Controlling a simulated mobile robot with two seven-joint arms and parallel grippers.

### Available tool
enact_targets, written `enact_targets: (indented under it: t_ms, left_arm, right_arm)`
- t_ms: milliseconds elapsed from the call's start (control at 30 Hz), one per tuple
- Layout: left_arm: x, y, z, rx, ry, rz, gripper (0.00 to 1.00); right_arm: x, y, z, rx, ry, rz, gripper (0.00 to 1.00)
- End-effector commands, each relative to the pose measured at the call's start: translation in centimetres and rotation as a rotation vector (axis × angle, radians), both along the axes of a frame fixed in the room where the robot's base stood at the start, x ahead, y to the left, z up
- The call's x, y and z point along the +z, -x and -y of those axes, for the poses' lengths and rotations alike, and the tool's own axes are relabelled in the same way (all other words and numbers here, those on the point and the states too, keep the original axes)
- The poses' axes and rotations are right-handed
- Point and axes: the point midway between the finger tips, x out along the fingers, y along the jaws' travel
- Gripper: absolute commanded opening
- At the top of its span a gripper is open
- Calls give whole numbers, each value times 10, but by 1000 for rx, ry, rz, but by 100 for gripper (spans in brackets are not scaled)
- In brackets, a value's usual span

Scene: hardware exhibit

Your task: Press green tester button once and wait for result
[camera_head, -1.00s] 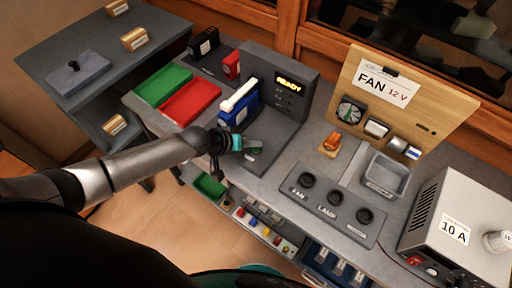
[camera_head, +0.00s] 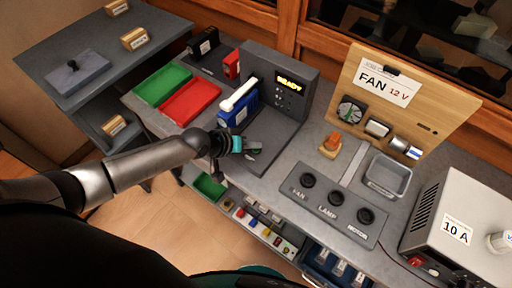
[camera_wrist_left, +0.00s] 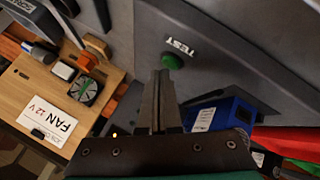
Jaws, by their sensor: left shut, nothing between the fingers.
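The dark grey tester (camera_head: 281,88) stands at the back middle of the bench, and its lit display reads READY. A blue block with a white bar on top (camera_head: 238,108) sits on the tester's left side; it also shows in the left wrist view (camera_wrist_left: 213,113). The green button (camera_wrist_left: 172,61), beside the label TEST, is on the tester's base. My left gripper (camera_head: 250,152) is shut and empty over the base. In the left wrist view its fingertips (camera_wrist_left: 163,74) are close to the button; I cannot tell if they touch it. My right gripper is not in view.
A green tray (camera_head: 162,86) and a red tray (camera_head: 190,101) lie left of the tester. To the right are a FAN, LAMP and MOTOR socket panel (camera_head: 333,222), a wooden FAN 12 V board (camera_head: 440,108), a grey bin (camera_head: 386,176) and a 10 A power unit (camera_head: 462,205).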

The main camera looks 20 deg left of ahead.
Motion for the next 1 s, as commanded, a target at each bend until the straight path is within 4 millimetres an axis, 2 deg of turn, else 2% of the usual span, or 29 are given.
enact_targets:
  t_ms: [1000]
  left_arm:
    - [-8, 1, 0, -1, 0, -2, 0]
  right_arm:
    - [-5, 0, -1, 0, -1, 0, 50]
